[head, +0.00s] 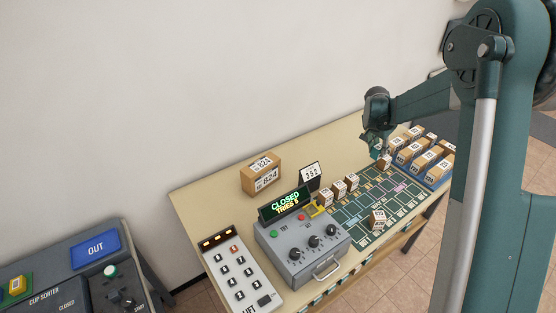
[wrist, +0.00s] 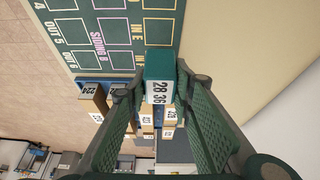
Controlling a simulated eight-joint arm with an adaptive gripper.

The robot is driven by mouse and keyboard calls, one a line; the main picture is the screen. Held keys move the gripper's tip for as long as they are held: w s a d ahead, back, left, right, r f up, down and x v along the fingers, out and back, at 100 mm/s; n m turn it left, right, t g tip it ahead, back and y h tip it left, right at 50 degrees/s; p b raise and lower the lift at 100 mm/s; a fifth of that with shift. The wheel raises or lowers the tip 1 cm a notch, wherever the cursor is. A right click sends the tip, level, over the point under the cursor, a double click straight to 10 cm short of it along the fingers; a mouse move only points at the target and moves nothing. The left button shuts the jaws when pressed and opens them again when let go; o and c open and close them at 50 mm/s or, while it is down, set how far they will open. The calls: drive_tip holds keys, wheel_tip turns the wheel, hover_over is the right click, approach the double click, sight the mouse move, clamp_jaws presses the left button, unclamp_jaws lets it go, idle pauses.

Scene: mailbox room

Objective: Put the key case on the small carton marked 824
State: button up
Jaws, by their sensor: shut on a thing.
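My gripper (head: 376,148) is above the far right part of the table, beside the rack of cartons. In the wrist view my gripper (wrist: 158,98) is shut on a small dark green block (wrist: 159,66) with a white label that seems to read 28 36. I cannot tell for sure whether this block is the key case. A brown carton (head: 262,174) with white labels that seem to read 824 stands at the back left of the table, well apart from my gripper. A small labelled carton (head: 384,162) shows just below my gripper in the head view.
A blue rack (head: 437,182) of labelled cartons stands at the right end. A green marked mat (head: 362,213) bears several small cartons. A grey control box (head: 300,250) with a CLOSED display and a keypad panel (head: 238,272) stand at the front left. Bare tabletop lies behind the mat.

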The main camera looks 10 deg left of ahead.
drive_tip(key=s+a+r+n+p, duration=0.1)
drive_tip(key=s+a+r, duration=0.3)
drive_tip(key=a, duration=1.2)
drive_tip(key=s+a+r+n+y+p, duration=0.1)
drive_tip(key=s+a+r+p, duration=0.3)
drive_tip(key=a, duration=1.2)
drive_tip(key=s+a+r+n+p, duration=0.2)
drive_tip(key=s+a+r, duration=0.2)
drive_tip(key=a, duration=1.2)
drive_tip(key=s, duration=0.3)
drive_tip(key=shift+a+t+y, duration=0.25)
drive_tip(key=shift+t+y, duration=0.05)
drive_tip(key=shift+t, duration=0.1)
drive_tip(key=shift+f, duration=0.1)
approach(263, 161)
drive_tip(key=shift+w+d+f+p, duration=0.15)
drive_tip(key=shift+w+d+p, duration=0.1)
drive_tip(key=shift+w, duration=0.15)
drive_tip(key=shift+w+d+f+p, duration=0.1)
drive_tip(key=shift+w+d+p, duration=0.1)
drive_tip(key=shift+w, duration=0.2)
drive_tip(key=shift+f, duration=1.85)
drive_tip(key=shift+f, duration=0.2)
